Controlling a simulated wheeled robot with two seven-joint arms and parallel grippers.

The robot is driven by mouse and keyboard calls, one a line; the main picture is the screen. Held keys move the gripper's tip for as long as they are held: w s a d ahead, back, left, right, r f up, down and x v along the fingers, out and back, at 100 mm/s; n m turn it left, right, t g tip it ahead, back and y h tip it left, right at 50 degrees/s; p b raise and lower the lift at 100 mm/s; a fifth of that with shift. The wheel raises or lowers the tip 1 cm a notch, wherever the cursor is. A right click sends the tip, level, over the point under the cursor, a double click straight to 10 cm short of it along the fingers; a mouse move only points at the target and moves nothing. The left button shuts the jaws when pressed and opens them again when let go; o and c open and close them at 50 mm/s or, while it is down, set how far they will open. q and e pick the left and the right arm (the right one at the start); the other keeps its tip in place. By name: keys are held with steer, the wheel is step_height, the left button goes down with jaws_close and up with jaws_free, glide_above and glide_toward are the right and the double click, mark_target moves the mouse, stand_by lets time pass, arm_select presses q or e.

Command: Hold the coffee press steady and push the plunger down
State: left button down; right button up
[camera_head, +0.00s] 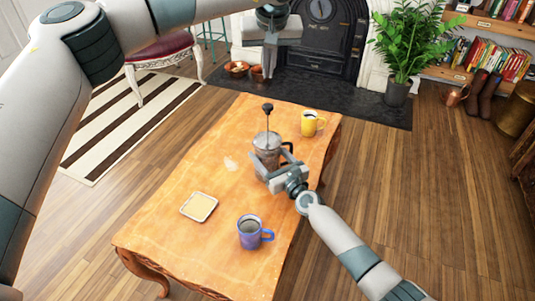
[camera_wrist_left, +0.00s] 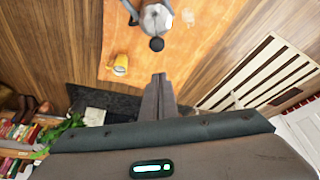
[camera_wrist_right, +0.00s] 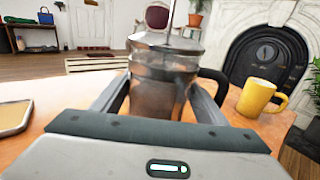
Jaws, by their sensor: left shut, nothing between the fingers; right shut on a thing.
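The coffee press (camera_head: 267,146) stands upright on the wooden table (camera_head: 160,226), with its plunger rod up and a dark knob (camera_head: 267,107) on top. In the right wrist view its glass body (camera_wrist_right: 163,85) sits between the fingers of my right gripper (camera_head: 266,173), which is shut on it. The black handle points right there. My left gripper (camera_head: 269,72) is shut and empty, raised beyond the press with fingers pointing down. In the left wrist view its fingertips (camera_wrist_left: 159,78) are apart from the knob (camera_wrist_left: 156,43).
A yellow mug (camera_head: 309,124) stands behind the press, close to its right. A purple mug (camera_head: 249,232) and a small square tray (camera_head: 199,207) are at the near part of the table. A potted plant (camera_head: 398,90) stands by the fireplace. The table's left middle is mostly clear.

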mark_target(268, 106)
arm_select(q)
steer(key=shift+f, duration=0.2)
steer(key=shift+f, duration=3.15)
steer(key=shift+f, duration=3)
stand_by(0.8)
